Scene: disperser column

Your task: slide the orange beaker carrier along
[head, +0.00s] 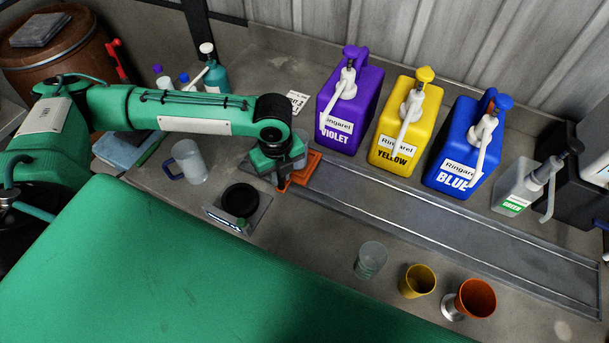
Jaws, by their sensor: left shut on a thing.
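The orange beaker carrier (304,169) sits at the left end of the grey rail track (430,226), in front of the violet jug. My left gripper (279,181) reaches down over the carrier's left side and is shut on it. The gripper and wrist hide part of the carrier. A clear glass or beaker shows partly behind the wrist, and I cannot tell whether it stands in the carrier. My right gripper is not in view.
Violet (347,110), yellow (404,130), blue (465,150) and green (515,188) pump dispensers line the track's back side. Clear (370,261), yellow (417,281) and orange (475,298) cups stand in front. A scale (238,206) and clear jug (188,161) are left. The track right of the carrier is clear.

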